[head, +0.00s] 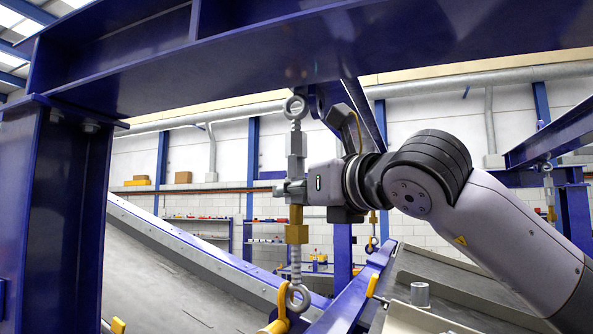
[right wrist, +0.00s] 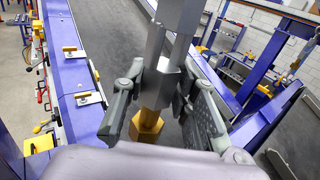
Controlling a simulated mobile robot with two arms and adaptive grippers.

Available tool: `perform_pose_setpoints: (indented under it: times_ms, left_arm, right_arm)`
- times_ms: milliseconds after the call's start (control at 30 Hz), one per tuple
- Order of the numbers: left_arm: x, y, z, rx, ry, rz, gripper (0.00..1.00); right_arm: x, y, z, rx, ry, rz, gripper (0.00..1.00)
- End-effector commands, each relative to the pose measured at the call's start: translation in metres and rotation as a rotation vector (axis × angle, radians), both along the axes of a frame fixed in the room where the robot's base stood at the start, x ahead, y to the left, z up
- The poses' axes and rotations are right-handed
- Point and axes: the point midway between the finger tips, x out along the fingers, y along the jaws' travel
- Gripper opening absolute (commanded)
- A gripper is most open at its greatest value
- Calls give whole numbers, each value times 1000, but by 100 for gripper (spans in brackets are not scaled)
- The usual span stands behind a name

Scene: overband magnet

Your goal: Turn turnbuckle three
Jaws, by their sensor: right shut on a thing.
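A turnbuckle (head: 297,216) hangs upright from the blue overhead beam in the head view, with a grey eye at its top, a brass-coloured nut below its body, and a lower threaded rod ending in an eye over a yellow hook (head: 281,305). My right gripper (head: 290,188) reaches in from the right and is shut on the turnbuckle's body. In the right wrist view my right gripper's fingers (right wrist: 166,95) stand on both sides of the grey hexagonal body, with the brass nut (right wrist: 147,124) just below. Which numbered turnbuckle this is, I cannot tell. My left gripper is not in view.
A blue beam (head: 330,50) crosses above my right arm, and a thick blue post (head: 60,200) stands at the left. A sloped conveyor (head: 180,270) runs below. Another turnbuckle (head: 549,190) hangs at the far right. Shelves (head: 195,233) stand at the back.

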Motion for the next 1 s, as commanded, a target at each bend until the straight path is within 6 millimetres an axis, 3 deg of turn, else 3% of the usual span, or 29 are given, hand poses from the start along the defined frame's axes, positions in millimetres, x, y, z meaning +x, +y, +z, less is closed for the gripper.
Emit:
perform_pose_setpoints:
  times_ms: [600,1000]
  left_arm:
    - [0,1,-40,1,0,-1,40]
    - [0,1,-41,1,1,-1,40]
  right_arm:
    - [-1,1,-3,-4,0,-194,0]
    - [-1,1,-1,-4,0,-219,0]
